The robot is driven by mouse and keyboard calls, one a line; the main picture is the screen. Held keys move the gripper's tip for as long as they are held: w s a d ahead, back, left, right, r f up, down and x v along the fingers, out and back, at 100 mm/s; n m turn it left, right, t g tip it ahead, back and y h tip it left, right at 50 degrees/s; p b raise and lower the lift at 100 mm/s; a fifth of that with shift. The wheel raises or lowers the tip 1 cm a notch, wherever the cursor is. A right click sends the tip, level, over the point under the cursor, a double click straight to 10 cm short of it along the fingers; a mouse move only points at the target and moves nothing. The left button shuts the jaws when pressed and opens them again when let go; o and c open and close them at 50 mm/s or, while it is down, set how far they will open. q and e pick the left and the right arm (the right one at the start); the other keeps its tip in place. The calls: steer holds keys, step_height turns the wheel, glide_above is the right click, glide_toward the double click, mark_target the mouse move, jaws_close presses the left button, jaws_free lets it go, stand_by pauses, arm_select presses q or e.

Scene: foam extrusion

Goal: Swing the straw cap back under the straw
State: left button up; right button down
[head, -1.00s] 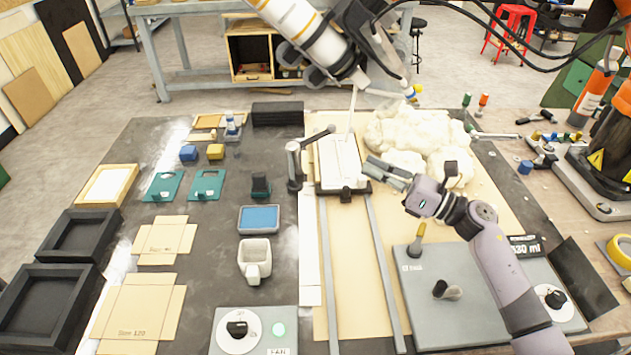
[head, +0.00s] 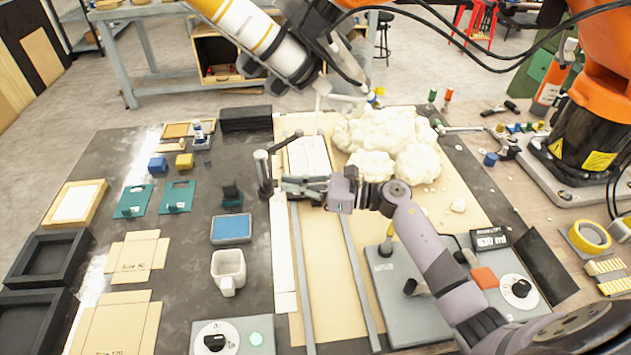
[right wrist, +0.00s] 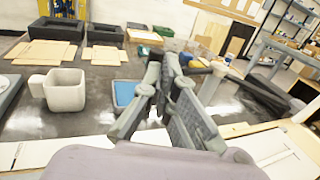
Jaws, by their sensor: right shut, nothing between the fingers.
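The white straw (head: 317,112) hangs down from the nozzle of the large white and yellow foam dispenser, above the far part of the white mould plate (head: 308,155). I cannot single out the straw cap for certain; a grey upright post (head: 263,172) with a dark lever (head: 285,143) stands left of the plate, the lever reaching toward the straw. My right gripper (head: 285,186) is shut and empty at the near end of the plate, its tips just right of the post. Its fingers also show in the right wrist view (right wrist: 160,62). My left gripper is out of view.
White foam lumps (head: 385,140) lie right of the plate. Two metal rails (head: 349,265) run toward me. A white mug (head: 228,270) and a blue pad (head: 231,229) stand left. A grey control panel (head: 388,300) lies under my right arm. An orange robot arm (head: 600,80) stands at right.

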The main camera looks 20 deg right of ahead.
mark_target(271, 185)
steer(key=shift+x, duration=0.9)
steer(key=shift+s+a+r+m+t+h+p, duration=0.1)
steer(key=shift+a+m+t+h+p, duration=0.45)
steer(key=shift+a+p, duration=0.2)
steer(key=w+a+m+t+h+p, duration=0.2)
steer(key=a+m+t+h+p, duration=0.1)
steer(key=a, duration=0.4)
steer(key=shift+a+t+h+p, duration=0.35)
steer(key=shift+h, duration=0.2)
steer(key=shift+w+m, duration=0.15)
steer(key=shift+m, duration=0.1)
